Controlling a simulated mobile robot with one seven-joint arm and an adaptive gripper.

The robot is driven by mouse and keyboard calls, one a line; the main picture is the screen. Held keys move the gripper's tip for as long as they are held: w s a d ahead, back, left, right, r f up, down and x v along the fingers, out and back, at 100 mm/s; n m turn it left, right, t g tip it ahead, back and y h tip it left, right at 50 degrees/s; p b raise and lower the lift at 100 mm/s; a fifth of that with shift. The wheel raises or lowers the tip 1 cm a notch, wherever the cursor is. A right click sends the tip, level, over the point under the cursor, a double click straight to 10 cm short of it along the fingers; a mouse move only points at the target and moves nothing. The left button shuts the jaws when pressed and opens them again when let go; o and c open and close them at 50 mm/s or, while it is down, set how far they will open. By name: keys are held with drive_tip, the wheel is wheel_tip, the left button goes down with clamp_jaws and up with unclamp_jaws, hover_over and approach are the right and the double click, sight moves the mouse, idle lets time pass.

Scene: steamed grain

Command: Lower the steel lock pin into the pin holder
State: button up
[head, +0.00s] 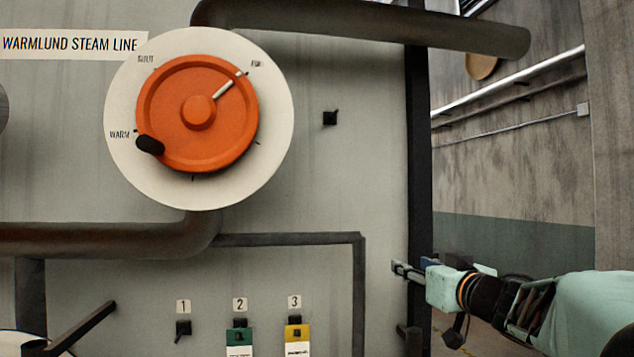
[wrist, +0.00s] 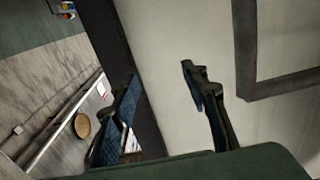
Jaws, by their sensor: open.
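I cannot make out the steel lock pin in either view. I cannot identify the pin holder for certain. A small dark fitting (head: 330,118) juts from the grey panel to the right of the orange valve wheel (head: 181,128). My gripper (head: 402,270) is at the panel's right edge, below and to the right of that fitting. In the wrist view my gripper (wrist: 159,80) is open, its two dark fingers wide apart with nothing between them. The panel surface shows beyond the fingers.
Numbered hooks stand low on the panel: hook 1 (head: 183,328) is bare, a green tag (head: 239,338) hangs under 2, a yellow tag (head: 297,336) under 3. Pipes (head: 100,238) cross the panel. A dark post (head: 419,150) edges it; open room lies right.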

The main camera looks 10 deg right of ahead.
wheel_tip(320, 180, up, 4)
drive_tip(key=b, duration=0.2)
drive_tip(key=shift+w+f+b, duration=0.1)
drive_tip(key=shift+b, duration=0.3)
drive_tip(key=shift+b, duration=0.5)
